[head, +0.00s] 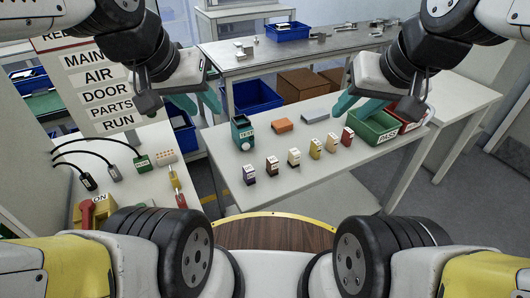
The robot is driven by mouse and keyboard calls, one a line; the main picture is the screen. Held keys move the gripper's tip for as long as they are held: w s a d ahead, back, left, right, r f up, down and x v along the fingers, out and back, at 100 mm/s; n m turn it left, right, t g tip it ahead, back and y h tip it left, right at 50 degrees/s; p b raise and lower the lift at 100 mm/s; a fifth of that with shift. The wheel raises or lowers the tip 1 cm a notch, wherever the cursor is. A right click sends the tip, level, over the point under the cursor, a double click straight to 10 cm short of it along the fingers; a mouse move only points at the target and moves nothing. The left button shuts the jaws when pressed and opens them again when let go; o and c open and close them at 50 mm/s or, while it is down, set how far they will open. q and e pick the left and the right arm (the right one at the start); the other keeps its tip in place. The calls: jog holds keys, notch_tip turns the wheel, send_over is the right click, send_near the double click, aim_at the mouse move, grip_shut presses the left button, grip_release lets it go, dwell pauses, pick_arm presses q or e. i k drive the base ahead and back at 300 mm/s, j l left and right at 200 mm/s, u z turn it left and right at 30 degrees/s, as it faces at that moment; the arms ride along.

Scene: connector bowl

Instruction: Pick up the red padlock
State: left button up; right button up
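A row of small coloured blocks with pale tops stands on the middle table. The red one (348,137) is at the row's right end; it is too small to tell for sure that it is the padlock. A darker red-brown one (272,166) stands near the row's left end. My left gripper (197,104) is open and empty, above and left of the row. My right gripper (367,106) is open and empty, above the table's right part, near the red block but apart from it.
A teal box (242,133), an orange block (283,125) and a grey block (314,117) stand behind the row. A green bin (374,128) and red bin (412,121) are at the right. The left table holds a red-handled yellow switch box (94,212) and cables.

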aim_at(181, 204)
jog(key=u, duration=1.25)
